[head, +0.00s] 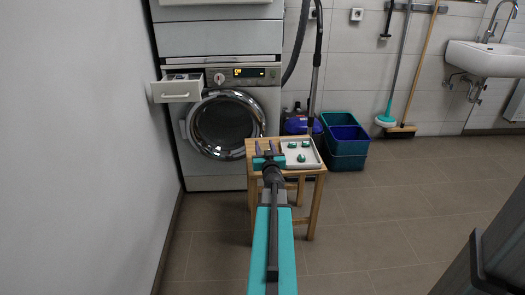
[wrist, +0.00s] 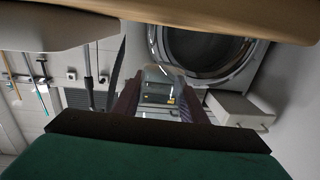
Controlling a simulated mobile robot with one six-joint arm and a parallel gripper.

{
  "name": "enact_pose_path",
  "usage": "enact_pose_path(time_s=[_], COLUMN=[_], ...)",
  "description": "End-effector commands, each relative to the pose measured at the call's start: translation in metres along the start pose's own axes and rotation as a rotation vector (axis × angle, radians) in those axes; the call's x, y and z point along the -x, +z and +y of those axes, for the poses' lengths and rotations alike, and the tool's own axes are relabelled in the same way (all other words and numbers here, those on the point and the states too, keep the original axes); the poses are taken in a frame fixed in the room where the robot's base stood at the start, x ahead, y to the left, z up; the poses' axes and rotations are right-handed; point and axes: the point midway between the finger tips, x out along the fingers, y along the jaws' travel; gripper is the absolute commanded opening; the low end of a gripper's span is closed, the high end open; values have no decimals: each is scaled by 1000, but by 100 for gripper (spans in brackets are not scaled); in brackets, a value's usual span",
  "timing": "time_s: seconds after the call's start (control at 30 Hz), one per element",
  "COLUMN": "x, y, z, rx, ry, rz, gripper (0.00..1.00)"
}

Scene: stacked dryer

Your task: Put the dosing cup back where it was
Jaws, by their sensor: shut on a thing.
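My gripper (head: 265,149) is over the left part of a small wooden stool (head: 315,185) in the head view. In the wrist view its two dark fingers (wrist: 158,100) are shut on a small greyish, see-through object, which looks like the dosing cup (wrist: 158,76). The cup is too small to make out in the head view. I cannot tell whether it touches the stool top.
A light tray (head: 301,146) with several green and white pods lies on the stool's right side. Behind stands a washing machine (head: 226,125) with its detergent drawer (head: 178,90) pulled out. Blue-green buckets (head: 345,145) stand right. A wall bounds the left.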

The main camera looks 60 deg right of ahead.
Motion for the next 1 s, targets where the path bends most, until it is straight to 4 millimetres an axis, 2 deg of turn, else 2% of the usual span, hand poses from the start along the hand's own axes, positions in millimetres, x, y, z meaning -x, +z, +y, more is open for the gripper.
enact_pose_path(time_s=[0.17, 0.4, 0.5, 0.6, 1.0], x=[-7, -30, -26, -26, -26], y=[2, 8, 25, 32, 34], z=[-1, -4, -4, -4, -4], rx=[0, 0, -1, 0, 0], ry=[0, 1, 1, 1, 1], rz=[0, -1, -2, -1, 0], gripper=[16, 16, 16, 16, 16])
